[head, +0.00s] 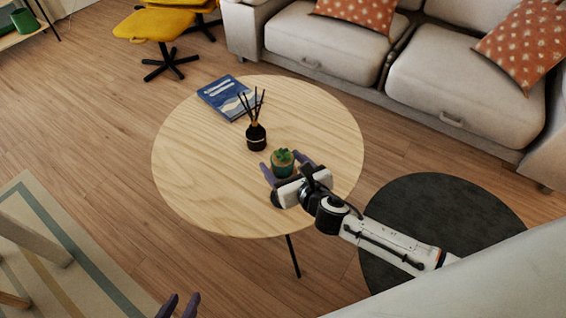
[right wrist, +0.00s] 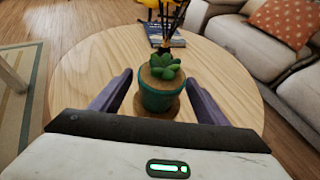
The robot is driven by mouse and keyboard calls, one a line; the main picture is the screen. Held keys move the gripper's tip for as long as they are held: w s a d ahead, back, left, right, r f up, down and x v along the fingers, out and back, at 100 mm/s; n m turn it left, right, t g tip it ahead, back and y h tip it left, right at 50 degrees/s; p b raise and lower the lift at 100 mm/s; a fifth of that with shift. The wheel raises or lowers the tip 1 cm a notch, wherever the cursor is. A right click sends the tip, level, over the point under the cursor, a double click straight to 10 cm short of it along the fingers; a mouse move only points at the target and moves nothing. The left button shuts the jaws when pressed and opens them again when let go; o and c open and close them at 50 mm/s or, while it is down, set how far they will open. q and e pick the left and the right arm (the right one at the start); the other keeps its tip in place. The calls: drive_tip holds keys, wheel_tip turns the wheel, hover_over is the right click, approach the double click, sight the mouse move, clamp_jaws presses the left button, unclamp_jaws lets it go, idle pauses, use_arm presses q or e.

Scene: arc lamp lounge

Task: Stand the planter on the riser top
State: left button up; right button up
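The planter (head: 283,162), a small green pot with a green succulent, is upright at the near right part of the round wooden table. It also shows in the right wrist view (right wrist: 160,92), with a brown round edge (right wrist: 172,110) low around its base; I cannot tell whether that is the riser. No riser can be clearly made out elsewhere. My right gripper (head: 291,170) is open, with its fingers on either side of the planter and gaps showing between. My left gripper (head: 180,305) shows only its two separated fingertips at the bottom edge, empty.
A black reed diffuser (head: 256,136) and a blue book (head: 229,98) are farther back on the round table (head: 190,170). A sofa (head: 460,80) is beyond it, a yellow chair (head: 155,25) at upper left. The table's left side is clear.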

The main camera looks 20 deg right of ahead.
drive_tip(key=shift+r, duration=0.15)
drive_tip(key=shift+s+r, duration=0.15)
drive_tip(key=shift+r, duration=0.05)
drive_tip(key=p+v, duration=0.3)
drive_tip(key=v, duration=0.8)
drive_tip(key=s+f+m+g, duration=0.1)
drive_tip(key=s+f+m, duration=0.2)
drive_tip(key=m, duration=0.8)
drive_tip(key=s+a+f+m+g, duration=0.1)
drive_tip(key=s+f+m+g, duration=0.1)
drive_tip(key=s+m, duration=0.5)
drive_tip(key=s+a+f+m+g+y, duration=0.1)
drive_tip(key=s+f+m, duration=0.2)
drive_tip(key=m, duration=1.4)
drive_tip(key=shift+s+a+f, duration=0.2)
drive_tip(key=shift+s+f, duration=0.15)
drive_tip(key=shift+s, duration=0.75)
